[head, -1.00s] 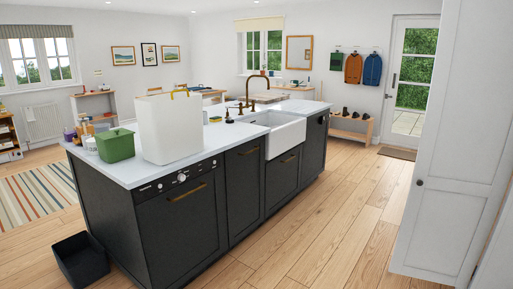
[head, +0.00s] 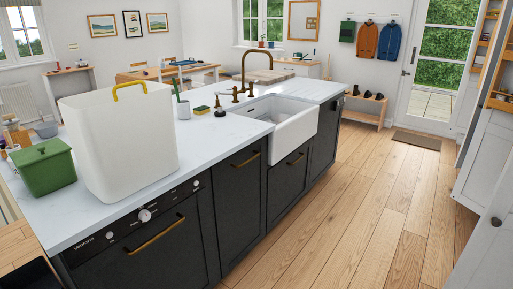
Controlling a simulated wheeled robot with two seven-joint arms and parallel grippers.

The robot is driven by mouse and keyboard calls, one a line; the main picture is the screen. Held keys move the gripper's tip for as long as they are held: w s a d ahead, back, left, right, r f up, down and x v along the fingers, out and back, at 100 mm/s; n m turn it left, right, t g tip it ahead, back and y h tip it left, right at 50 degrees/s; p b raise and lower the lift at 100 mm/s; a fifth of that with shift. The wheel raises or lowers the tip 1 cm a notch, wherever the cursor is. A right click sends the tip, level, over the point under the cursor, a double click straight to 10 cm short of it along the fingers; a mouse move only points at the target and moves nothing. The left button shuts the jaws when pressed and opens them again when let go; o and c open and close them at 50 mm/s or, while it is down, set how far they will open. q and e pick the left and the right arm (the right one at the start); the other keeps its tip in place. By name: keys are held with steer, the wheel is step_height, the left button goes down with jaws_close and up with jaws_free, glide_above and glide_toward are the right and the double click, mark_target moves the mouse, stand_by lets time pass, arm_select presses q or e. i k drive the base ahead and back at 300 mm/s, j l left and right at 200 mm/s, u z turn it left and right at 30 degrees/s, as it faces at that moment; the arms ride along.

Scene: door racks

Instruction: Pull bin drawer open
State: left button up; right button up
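The dark kitchen island shows several closed fronts with brass bar handles. One tall dark front (head: 238,208) with a brass handle (head: 246,160) sits between the appliance and the sink. Another dark front (head: 288,185) with a handle (head: 297,158) is below the white sink. At the near end is a dishwasher-like appliance (head: 150,262) with a control knob and a long brass handle (head: 154,235). No label shows which front is the bin drawer. Neither of my grippers is in view.
A tall white container (head: 120,145) and a green lidded box (head: 45,168) stand on the pale worktop (head: 215,145). A white sink (head: 295,130) is set into the island. Wooden floor (head: 345,215) is free along its front. White cabinetry (head: 485,165) stands at the right.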

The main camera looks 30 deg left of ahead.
mark_target(239, 181)
steer(key=i+j+z, duration=0.15)
steer(key=i+j, duration=1.15)
